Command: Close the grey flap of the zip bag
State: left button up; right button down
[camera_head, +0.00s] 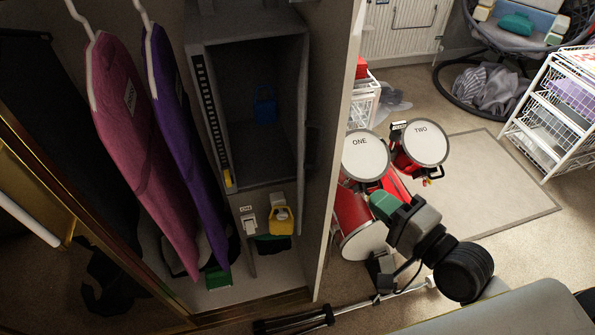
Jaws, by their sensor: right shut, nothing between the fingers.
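My right gripper (378,203) reaches in from the lower right. Its green-tipped end is shut and empty, in front of the red drums. It is to the right of the wardrobe's side panel, apart from the grey open-fronted compartment (262,150). I cannot pick out for certain a zip bag with a grey flap. A pink garment cover (140,140) and a purple one (183,140) hang at the left; no zip or flap can be told on them. My left gripper is not in view.
The wardrobe's side panel (340,110) stands between the compartment and the drums, labelled ONE (365,156) and TWO (424,143). A black-and-silver stand (340,310) lies on the floor below. A white wire rack (550,110) stands at right. The pale rug (490,185) has free room.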

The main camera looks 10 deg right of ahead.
jog(key=w+a+r+p, duration=0.2)
jog(key=w+a+p, duration=0.1)
jog(key=w+a, duration=0.6)
jog(key=shift+a+r+y+p, duration=0.15)
jog(key=shift+a+y+p, duration=0.05)
jog(key=shift+y+p, duration=0.2)
jog(key=shift+w, duration=0.1)
